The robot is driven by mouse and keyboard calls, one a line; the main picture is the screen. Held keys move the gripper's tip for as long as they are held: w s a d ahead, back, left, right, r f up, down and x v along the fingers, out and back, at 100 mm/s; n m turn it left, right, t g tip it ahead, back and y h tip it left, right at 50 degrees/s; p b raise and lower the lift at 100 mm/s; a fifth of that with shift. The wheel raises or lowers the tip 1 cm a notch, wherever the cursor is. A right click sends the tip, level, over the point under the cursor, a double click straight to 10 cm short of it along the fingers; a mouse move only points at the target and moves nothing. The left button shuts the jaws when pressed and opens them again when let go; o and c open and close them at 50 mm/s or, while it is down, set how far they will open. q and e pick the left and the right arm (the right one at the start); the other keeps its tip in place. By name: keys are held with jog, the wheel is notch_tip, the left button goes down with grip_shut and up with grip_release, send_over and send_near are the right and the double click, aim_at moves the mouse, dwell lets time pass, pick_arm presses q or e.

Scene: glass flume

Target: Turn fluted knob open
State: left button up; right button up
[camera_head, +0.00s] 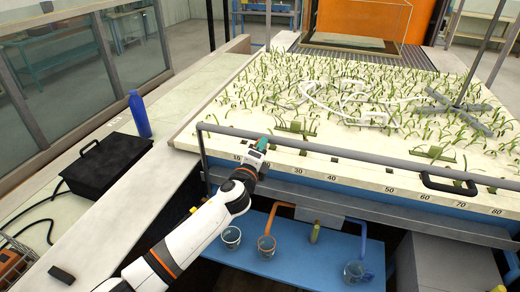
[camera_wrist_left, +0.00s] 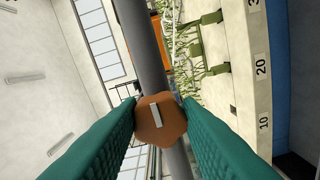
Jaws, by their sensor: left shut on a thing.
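The fluted knob (camera_wrist_left: 174,127) is orange-brown with a pale grey bar mark across its face, seen in the left wrist view. It sits on a grey pipe (camera_wrist_left: 143,38). My left gripper (camera_wrist_left: 160,107) has one green finger on each side of the knob and is shut on it. The pale bar lies tilted a little from upright in that picture. In the head view my left gripper (camera_head: 257,155) is at the left part of the grey rail (camera_head: 340,152), and it hides the knob there. My right gripper is not in view.
The planted flume bed (camera_head: 225,117) lies beyond the rail, with a numbered front edge. A black case (camera_head: 105,163) and a blue bottle (camera_head: 139,115) stand on the left ledge. Glass mugs (camera_head: 266,247) stand on a blue shelf (camera_head: 305,262) below.

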pick_arm(q)
jog(key=o, duration=1)
jog(key=shift+c, duration=0.2)
jog(key=b+v, duration=0.1)
jog(key=v, duration=1.1)
jog(key=shift+b, duration=0.4)
